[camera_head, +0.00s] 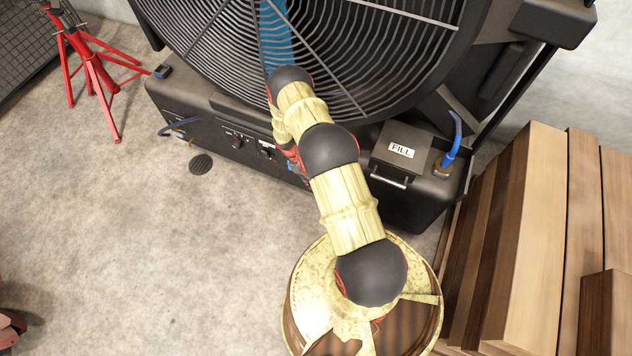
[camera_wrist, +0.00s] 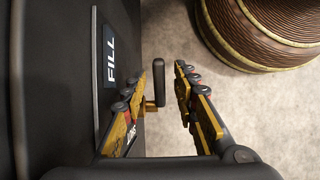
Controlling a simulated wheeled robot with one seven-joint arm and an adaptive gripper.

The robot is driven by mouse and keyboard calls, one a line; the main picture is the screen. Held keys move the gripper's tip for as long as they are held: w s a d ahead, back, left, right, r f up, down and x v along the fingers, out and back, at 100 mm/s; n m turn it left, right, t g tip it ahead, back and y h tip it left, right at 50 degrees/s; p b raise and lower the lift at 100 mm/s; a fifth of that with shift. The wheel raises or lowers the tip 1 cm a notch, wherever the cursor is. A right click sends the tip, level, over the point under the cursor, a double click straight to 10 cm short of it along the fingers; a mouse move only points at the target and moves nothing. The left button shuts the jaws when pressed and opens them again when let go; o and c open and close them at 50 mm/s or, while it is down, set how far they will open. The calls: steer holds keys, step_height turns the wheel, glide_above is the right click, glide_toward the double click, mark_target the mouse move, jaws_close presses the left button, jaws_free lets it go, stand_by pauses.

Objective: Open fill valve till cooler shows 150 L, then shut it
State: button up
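The cooler (camera_head: 222,128) is a large black unit with a round fan grille. A small dark FILL label (camera_wrist: 111,55) shows on its panel in the wrist view. Beside that label, a dark upright lever (camera_wrist: 158,82) on a brass stem (camera_wrist: 150,106) stands out from the panel; it looks like the fill valve. My gripper (camera_wrist: 168,72) is open around the lever, which is nearer the left finger; I cannot tell whether they touch. A clear gap lies toward the right finger. In the head view my arm hides most of the gripper and valve. No litre reading is legible.
A lidded box marked FILL (camera_head: 402,150) and a blue hose (camera_head: 452,142) sit on the cooler's right end. Stacked wooden boards (camera_head: 535,230) stand at right. A red stand (camera_head: 90,65) is at upper left. The concrete floor (camera_head: 130,230) at left is mostly clear.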

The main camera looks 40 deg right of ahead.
steer(key=v, duration=1.2)
